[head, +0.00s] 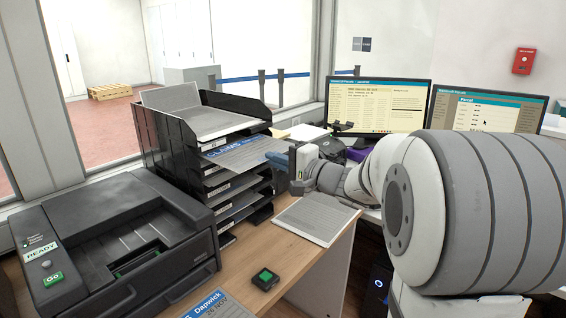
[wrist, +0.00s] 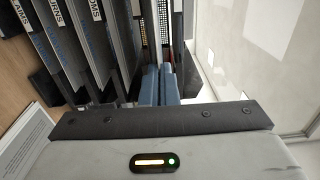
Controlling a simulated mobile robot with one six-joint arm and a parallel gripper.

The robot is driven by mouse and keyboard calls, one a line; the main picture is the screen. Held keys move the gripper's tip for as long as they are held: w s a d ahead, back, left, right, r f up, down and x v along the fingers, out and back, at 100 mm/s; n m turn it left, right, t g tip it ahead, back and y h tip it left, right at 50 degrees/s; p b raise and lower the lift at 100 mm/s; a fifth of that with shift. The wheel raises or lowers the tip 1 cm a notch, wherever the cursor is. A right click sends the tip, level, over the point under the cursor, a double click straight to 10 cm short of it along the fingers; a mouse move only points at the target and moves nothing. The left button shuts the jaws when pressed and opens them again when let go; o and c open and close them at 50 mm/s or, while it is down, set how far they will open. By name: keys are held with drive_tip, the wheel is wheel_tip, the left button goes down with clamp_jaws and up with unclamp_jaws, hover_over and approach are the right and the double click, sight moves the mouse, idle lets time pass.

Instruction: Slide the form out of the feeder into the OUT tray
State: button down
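A grey sheet with a blue CLAIMS header (head: 240,155) lies level in an opening of the black tray stack (head: 180,155), its front part sticking out. My gripper (head: 277,158) is at the right edge of this sheet, blue fingertips on it. In the wrist view the two fingers (wrist: 159,85) are close together, seemingly shut on the thin sheet, which is edge-on and hard to see there. The feeder machine (head: 120,240), with a READY label and a green Go button, stands at the left; no sheet shows clearly in it. I cannot read an OUT label.
A grey pad of paper (head: 317,219) lies on the counter right of the stack. A small dark device with a green top (head: 265,278) and a Dapwick sheet (head: 217,306) lie at the front. Two monitors (head: 380,105) stand behind. The stack's shelves crowd the fingers' left in the wrist view.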

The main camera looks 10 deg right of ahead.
sight(256, 152)
drive_tip(key=shift+b+x, duration=1.35)
drive_tip(key=shift+x, duration=1.95)
drive_tip(key=c, duration=2.1)
unclamp_jaws()
drive_tip(key=shift+f, duration=0.15)
drive_tip(key=o, duration=0.5)
drive_tip(key=shift+o, duration=1)
drive_tip(key=shift+f, duration=0.2)
drive_tip(key=shift+f+b, duration=0.85)
drive_tip(key=shift+b, duration=0.55)
